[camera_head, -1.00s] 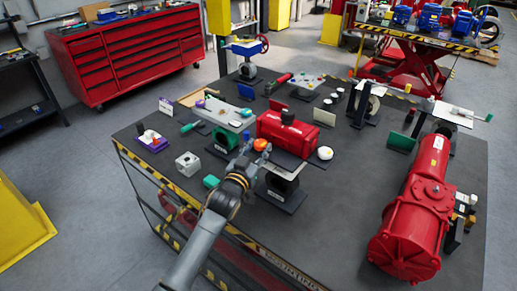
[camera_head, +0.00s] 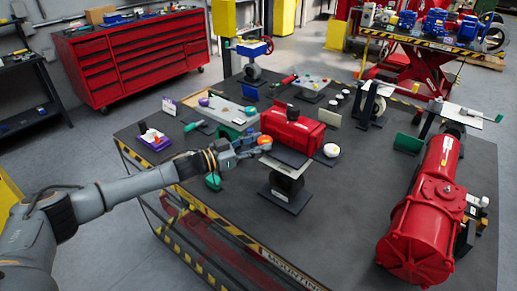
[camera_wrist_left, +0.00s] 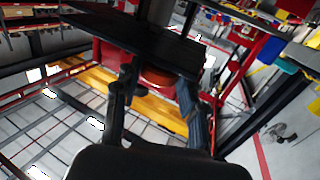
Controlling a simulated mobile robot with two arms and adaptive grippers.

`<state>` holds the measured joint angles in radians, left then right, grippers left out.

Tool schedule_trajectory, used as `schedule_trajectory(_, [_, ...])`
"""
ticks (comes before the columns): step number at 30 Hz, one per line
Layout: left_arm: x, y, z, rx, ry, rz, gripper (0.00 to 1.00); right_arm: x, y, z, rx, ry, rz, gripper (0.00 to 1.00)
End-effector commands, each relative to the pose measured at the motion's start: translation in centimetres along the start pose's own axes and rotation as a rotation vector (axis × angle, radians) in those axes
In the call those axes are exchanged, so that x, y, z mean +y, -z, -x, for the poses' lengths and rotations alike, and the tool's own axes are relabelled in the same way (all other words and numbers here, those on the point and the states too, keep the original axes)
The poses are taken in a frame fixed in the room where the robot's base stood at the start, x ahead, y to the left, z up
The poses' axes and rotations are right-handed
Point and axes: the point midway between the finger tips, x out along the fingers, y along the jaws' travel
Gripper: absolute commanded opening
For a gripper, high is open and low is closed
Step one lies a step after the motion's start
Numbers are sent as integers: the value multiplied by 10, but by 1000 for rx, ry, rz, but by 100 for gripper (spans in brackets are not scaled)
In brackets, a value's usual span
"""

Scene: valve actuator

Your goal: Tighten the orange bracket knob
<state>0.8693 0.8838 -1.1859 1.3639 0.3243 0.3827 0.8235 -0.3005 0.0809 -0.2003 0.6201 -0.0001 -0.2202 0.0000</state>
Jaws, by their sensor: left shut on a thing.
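The orange bracket knob (camera_head: 265,141) is at the left end of the red actuator body (camera_head: 291,132), above a dark support on the table. My left gripper (camera_head: 256,146) reaches in from the left, its fingers at the knob. The gripper is shut on the knob. A flat dark plate (camera_wrist_left: 135,35) lies just beyond the fingertips. My right gripper is not in view.
A black valve piece (camera_head: 286,183) stands just in front of the red body. A white round cup (camera_head: 331,151) is to its right. A large red cylinder actuator (camera_head: 425,215) fills the table's right side. The front middle of the table (camera_head: 340,220) is clear.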

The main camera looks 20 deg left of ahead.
Motion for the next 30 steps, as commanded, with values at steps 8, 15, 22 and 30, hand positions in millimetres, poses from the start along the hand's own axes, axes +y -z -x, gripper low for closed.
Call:
schedule_trajectory(8, [-8, -2, -2, 3, -190, -8, 10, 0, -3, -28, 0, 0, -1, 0])
schedule_trajectory(15, [-11, -4, -4, 4, -363, -6, 10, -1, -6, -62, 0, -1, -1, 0])
schedule_trajectory(22, [-12, -2, -5, 5, -471, -4, 10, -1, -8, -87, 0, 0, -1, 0])
schedule_trajectory(30, [-12, 1, -5, 5, -530, -1, 10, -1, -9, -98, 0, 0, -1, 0])
